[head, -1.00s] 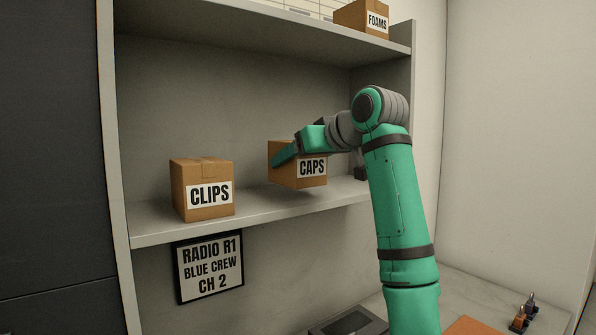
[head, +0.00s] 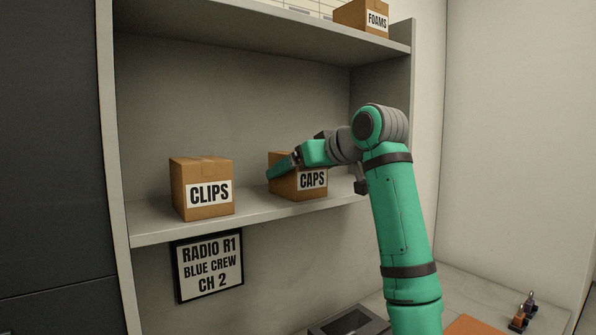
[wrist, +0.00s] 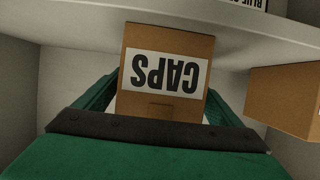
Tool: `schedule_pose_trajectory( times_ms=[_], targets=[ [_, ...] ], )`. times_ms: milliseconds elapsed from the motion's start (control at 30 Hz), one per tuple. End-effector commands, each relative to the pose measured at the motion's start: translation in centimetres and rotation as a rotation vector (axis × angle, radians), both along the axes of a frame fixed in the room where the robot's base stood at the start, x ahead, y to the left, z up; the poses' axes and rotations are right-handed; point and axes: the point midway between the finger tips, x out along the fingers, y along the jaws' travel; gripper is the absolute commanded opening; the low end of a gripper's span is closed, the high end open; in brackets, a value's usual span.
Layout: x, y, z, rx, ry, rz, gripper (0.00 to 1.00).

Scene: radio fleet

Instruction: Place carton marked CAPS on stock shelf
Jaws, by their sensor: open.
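The carton marked CAPS (head: 312,181) is a brown box with a white label. In the head view it rests upright on the middle stock shelf (head: 255,219), right of the CLIPS carton. In the wrist view the CAPS carton (wrist: 166,70) appears upside down between the fingers. My gripper (head: 283,166) is open, with one finger along each side of the carton. The far finger is hidden in the head view; both fingers show in the wrist view. Whether the fingers touch the box I cannot tell.
The CLIPS carton (head: 203,187) stands to the left on the same shelf. A FOAMS carton (head: 362,17) stands on the upper shelf above. A framed sign (head: 209,266) hangs below the shelf edge. Bare shelf lies between the two lower cartons.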

Motion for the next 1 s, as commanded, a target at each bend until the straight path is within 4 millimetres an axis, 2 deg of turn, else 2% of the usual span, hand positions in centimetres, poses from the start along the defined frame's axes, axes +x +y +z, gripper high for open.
schedule_pose_trajectory(
  times_ms=[167, 600, 800, 1000],
  targets=[
    [-1.2, -0.8, 0.9, 0.000, -0.003, -0.001, 0.89],
    [-7.5, -5.1, 4.0, 0.000, -0.001, -0.001, 0.89],
    [-9.0, -6.0, 4.7, -0.001, -0.002, -0.001, 0.89],
    [-9.3, -6.2, 4.8, 0.001, -0.001, 0.000, 0.89]
  ],
)
